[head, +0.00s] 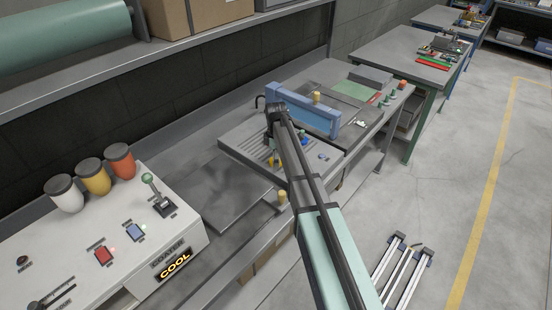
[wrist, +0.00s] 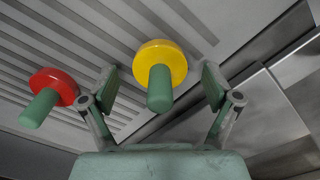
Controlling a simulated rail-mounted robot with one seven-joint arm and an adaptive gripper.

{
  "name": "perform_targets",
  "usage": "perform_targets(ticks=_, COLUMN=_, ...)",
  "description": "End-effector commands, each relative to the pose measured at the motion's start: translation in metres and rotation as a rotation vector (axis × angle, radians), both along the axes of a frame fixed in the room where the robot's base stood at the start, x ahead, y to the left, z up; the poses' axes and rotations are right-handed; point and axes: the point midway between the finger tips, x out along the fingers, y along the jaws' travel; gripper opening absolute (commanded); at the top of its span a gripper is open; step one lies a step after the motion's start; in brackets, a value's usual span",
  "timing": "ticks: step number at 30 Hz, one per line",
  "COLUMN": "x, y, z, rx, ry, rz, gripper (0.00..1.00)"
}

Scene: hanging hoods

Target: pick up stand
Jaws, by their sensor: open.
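No label marks the stand. In the wrist view, a round yellow disc with a green cylinder (wrist: 160,70) appears between the fingers of my open gripper (wrist: 159,88). Nothing is clamped, with gaps on both sides. A similar red disc with a green cylinder (wrist: 50,88) is outside the left finger. A grey slatted surface (wrist: 60,40) lies behind both pieces. In the head view, my arm reaches over the grey workbench with the blue bridge-shaped frame (head: 305,110); the arm partly hides the spot under my gripper, and small yellow and blue bits show there.
A dark flat plate (head: 225,195) lies between console and workbench. White rails (head: 405,262) are on the floor at right.

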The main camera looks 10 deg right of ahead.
Motion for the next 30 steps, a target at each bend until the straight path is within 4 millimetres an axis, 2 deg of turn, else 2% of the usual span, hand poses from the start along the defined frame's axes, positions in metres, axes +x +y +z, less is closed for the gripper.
perform_targets(ticks=7, x=0.0001, y=-0.0001, z=-0.0030, rx=0.000, ry=-0.001, rz=0.000, gripper=0.89)
perform_targets(ticks=8, x=0.0001, y=-0.0001, z=-0.0030, rx=0.000, ry=-0.001, rz=0.000, gripper=0.81)
perform_targets(ticks=9, x=0.0001, y=-0.0002, z=-0.0030, rx=0.000, ry=-0.001, rz=0.000, gripper=0.67)
perform_targets(ticks=14, x=0.0000, y=-0.0002, z=-0.0029, rx=0.000, ry=0.000, rz=0.000, gripper=0.11)
perform_targets(ticks=25, x=0.0001, y=-0.0001, z=-0.0013, rx=0.000, ry=0.000, rz=0.000, gripper=0.10)
perform_targets(ticks=30, x=0.0003, y=-0.0002, z=0.0067, rx=0.000, ry=-0.001, rz=0.000, gripper=0.10)
